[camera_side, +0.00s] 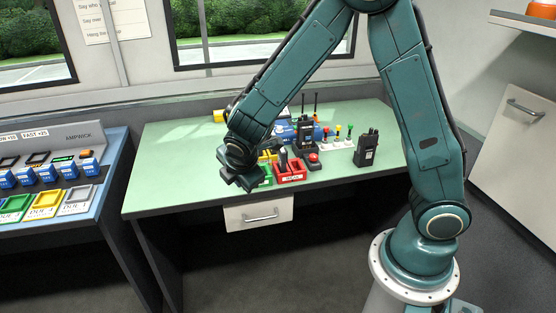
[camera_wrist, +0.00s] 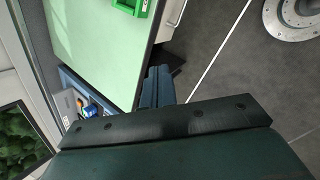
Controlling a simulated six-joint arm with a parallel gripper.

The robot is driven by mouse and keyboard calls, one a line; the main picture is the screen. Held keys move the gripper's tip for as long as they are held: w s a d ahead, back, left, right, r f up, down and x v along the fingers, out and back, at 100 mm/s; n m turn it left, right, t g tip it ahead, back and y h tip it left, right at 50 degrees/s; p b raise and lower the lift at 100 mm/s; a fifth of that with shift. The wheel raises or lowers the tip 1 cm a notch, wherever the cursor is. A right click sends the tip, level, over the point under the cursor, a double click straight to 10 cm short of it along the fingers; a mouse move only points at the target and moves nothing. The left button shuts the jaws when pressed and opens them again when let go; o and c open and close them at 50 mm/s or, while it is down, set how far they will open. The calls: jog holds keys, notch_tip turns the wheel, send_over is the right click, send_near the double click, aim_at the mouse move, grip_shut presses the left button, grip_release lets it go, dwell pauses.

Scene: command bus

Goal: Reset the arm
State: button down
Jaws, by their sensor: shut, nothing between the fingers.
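My gripper (camera_side: 242,178) is at the end of my teal arm, which bends down over the front part of the green desk (camera_side: 170,175). It is shut and empty, above the desk near its front edge. A green tray (camera_side: 265,178) and a red tray (camera_side: 291,172) are just to its right, and my gripper partly covers the green one in the side view. A green tray also shows at the top of the wrist view (camera_wrist: 131,5). My own dark link fills the lower part of the wrist view, and the fingertips are not clear there.
Black radios (camera_side: 366,148), a red button (camera_side: 313,160) and a white block with coloured knobs (camera_side: 338,138) stand right of the trays. A blue bench (camera_side: 95,205) with coloured trays is at the left. The desk's left part is clear. A drawer (camera_side: 258,214) is below.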

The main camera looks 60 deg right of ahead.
jog(key=s+d+r+m+y, duration=0.2)
jog(key=s+r+m+y, duration=0.1)
jog(key=s+r+m, duration=1.05)
jog(key=s+r, duration=0.1)
jog(key=s, duration=0.3)
jog(key=s+a+r+m+t+y, duration=0.1)
jog(key=s+r, duration=0.2)
jog(key=s, duration=0.3)
jog(key=shift+r+m, duration=0.25)
jog(key=shift+m, duration=0.1)
jog(key=shift+s+a, duration=0.1)
